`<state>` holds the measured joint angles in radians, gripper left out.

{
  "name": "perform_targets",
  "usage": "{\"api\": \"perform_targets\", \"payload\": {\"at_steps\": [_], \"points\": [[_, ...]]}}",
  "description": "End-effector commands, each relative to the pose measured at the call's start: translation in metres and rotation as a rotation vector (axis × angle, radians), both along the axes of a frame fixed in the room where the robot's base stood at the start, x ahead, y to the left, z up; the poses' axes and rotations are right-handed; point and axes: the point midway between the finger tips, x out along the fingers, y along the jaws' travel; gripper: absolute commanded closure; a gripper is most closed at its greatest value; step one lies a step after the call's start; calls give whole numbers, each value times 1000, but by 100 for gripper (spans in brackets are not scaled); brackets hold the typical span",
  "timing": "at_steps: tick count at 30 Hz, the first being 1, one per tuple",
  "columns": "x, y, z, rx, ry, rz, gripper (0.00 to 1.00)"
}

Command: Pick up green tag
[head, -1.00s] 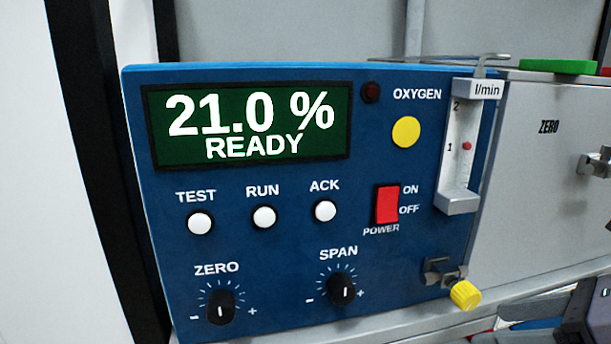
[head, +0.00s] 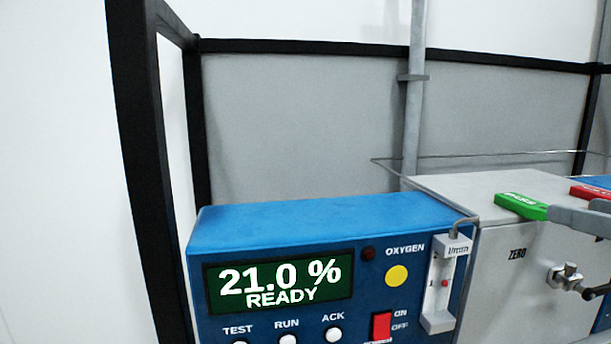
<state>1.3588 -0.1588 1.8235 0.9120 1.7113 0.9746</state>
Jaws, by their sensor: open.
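The green tag (head: 521,206) lies flat on top of the grey box marked ZERO, near its front edge. It has pale lettering on its upper face. My gripper (head: 574,213) reaches in from the right edge of the head view, with a grey finger at the right end of the green tag. The gripper is open and partly cut off by the picture edge. I cannot tell whether the finger touches the tag.
A red tag (head: 592,192) lies to the right, behind the gripper. The blue analyser (head: 300,228) stands left, its display reading 21.0 % READY. A thin tube (head: 440,188) and a valve fitting (head: 564,275) are close by. A grey post (head: 413,120) rises behind.

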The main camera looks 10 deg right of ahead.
Motion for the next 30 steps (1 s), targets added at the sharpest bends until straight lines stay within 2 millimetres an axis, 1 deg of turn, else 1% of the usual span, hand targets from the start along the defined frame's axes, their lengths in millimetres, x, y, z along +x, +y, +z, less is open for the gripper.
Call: {"api": "perform_targets", "payload": {"at_steps": [1, 3, 8, 12, 14, 17, 22, 23, 24, 26, 30], "points": [[13, 3, 1, 2, 0, 7, 33], [26, 3, -2, 2, 1, 5, 33], [45, 4, -6, 2, 2, 3, 33], [73, 7, -12, 2, 2, 4, 33], [82, 7, -15, 1, 3, 3, 33], [89, 7, -17, 0, 3, 1, 33], [89, 7, -18, -1, 3, 0, 33], [89, 7, -18, -1, 3, 0, 37], [89, 7, -18, -1, 3, 0, 44], [89, 7, -18, -1, 3, 0, 56], [89, 7, -18, -1, 3, 0, 84]]}}
